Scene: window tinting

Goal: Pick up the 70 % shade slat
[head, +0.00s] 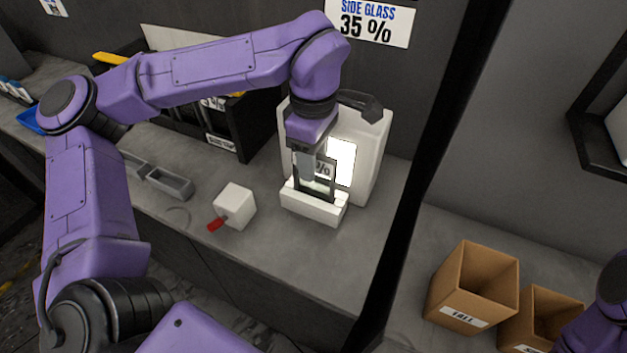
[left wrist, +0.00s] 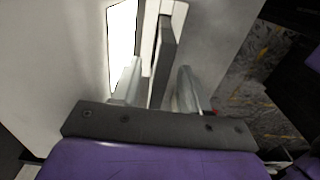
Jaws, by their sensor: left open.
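A dark slat (head: 329,183) with a white label stands upright in a white slotted block (head: 312,208) on the grey counter. My left gripper (head: 309,175) points down over the block, right at the slat. In the left wrist view the gripper (left wrist: 158,90) is open, with one finger on each side of the slat (left wrist: 163,55), seen edge on. Gaps show between slat and fingers. My right gripper is out of the frame.
A white cube (head: 235,204) with a red part, grey trays (head: 170,183) and a black rack (head: 262,120) are left. Cardboard boxes (head: 474,285) stand right, past a black post (head: 425,160).

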